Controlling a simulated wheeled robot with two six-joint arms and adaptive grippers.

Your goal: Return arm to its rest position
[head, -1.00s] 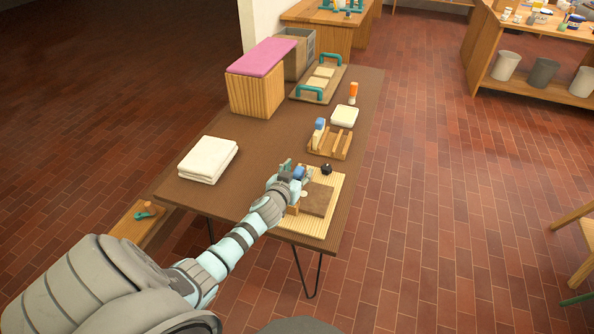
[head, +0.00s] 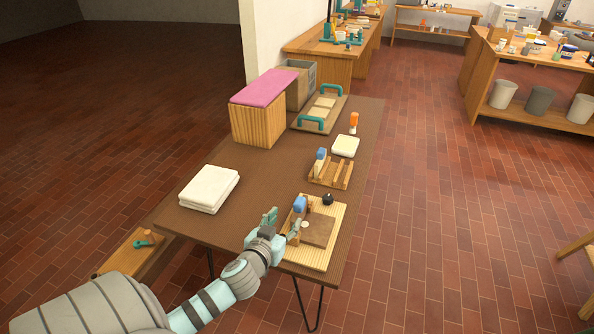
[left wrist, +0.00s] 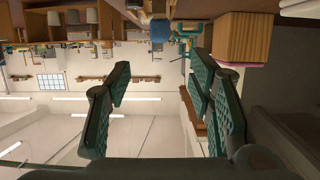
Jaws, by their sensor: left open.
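My left arm comes in from the lower left in the head view. Its gripper (head: 281,225) is open and empty, with teal fingers spread at the left edge of the ribbed pale mat (head: 318,257). In the left wrist view the two fingers (left wrist: 152,84) stand wide apart with nothing between them. A blue-topped item (head: 300,204) stands on the mat just beyond the fingers, apart from them as far as I can tell. My right gripper is not in view.
The mat holds a brown pad (head: 319,229) and a small black round thing (head: 328,199). Folded white cloth (head: 209,188) lies left on the brown table (head: 245,228). A wooden rack (head: 329,172) and a pink-topped box (head: 262,88) stand farther back. A low wooden surface (head: 118,261) sits left below.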

